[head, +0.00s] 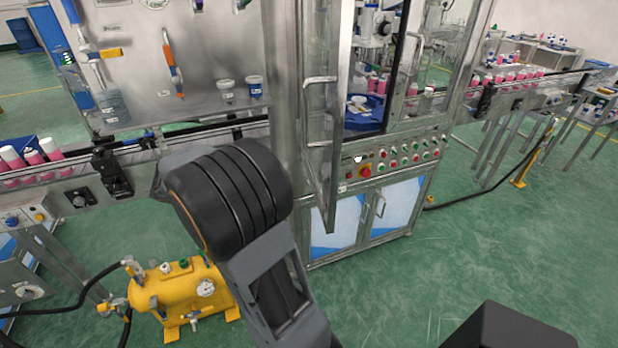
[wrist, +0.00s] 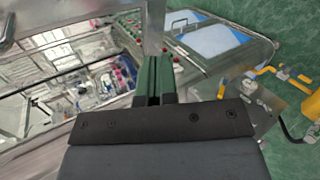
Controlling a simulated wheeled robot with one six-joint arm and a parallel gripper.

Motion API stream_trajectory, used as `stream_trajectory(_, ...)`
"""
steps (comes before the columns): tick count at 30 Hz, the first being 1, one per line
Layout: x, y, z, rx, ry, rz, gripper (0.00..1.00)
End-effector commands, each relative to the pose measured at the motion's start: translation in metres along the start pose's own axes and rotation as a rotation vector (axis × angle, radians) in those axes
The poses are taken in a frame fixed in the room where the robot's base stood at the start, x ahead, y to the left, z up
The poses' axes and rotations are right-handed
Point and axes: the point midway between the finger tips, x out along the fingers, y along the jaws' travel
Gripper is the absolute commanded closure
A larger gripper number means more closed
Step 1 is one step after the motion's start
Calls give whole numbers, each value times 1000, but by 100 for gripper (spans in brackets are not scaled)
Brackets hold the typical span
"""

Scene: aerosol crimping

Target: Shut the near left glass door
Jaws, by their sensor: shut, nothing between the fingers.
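The near left glass door (head: 341,95) stands open in the head view, swung out from the machine and seen nearly edge-on. It has a steel frame and a bar handle (head: 319,81). In the wrist view my gripper (wrist: 154,62) has its two dark green fingers together with nothing between them. A steel frame bar (wrist: 75,12) and glass lie to their left; I cannot tell whether the fingers touch the door. In the head view my gripper is not visible, and my dark arm fills the lower middle, left of the door.
The control panel (head: 395,160) with coloured buttons sits behind the door, above blue-and-white cabinet doors (head: 400,204). A yellow tank (head: 180,295) with hoses stands at the lower left. Conveyors with pink cans (head: 33,157) run along both sides. Green floor (head: 500,240) is clear at right.

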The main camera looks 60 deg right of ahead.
Motion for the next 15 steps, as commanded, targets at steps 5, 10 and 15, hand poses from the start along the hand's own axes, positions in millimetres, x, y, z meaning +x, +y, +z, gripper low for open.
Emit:
stream_trajectory(5, 18, 17, -38, 119, -101, 306, 100)
stream_trajectory(10, 24, 24, -57, 192, -127, 473, 100)
stream_trajectory(15, 34, 33, -61, 219, -134, 532, 100)
